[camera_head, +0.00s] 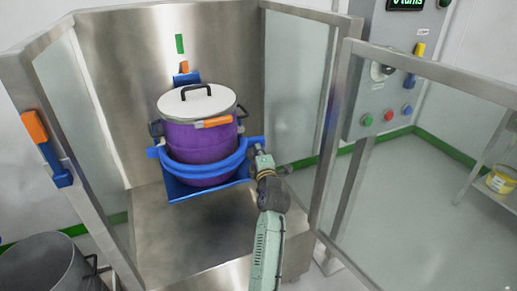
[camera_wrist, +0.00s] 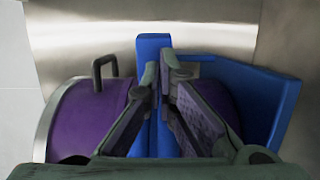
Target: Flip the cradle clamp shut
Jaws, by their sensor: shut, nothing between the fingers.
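The purple drum (camera_head: 187,140) with a pale lid stands in the blue cradle (camera_head: 212,190) inside a steel enclosure. The clamp appears to be the blue band (camera_head: 200,171) curving across the drum's front; I cannot tell whether it is fastened. My gripper (camera_head: 259,153) is shut and empty at the right end of the band. In the wrist view the gripper (camera_wrist: 164,75) is over the blue band (camera_wrist: 153,50), with the purple drum (camera_wrist: 85,118) behind. The fingers hide part of the band, and contact is unclear.
Steel and clear panels (camera_head: 292,85) surround the cradle. An open clear door (camera_head: 430,130) stands at right, near a control panel (camera_head: 385,110) with coloured buttons. A grey bin (camera_head: 45,268) is at lower left. The steel surface (camera_head: 175,238) before the cradle is bare.

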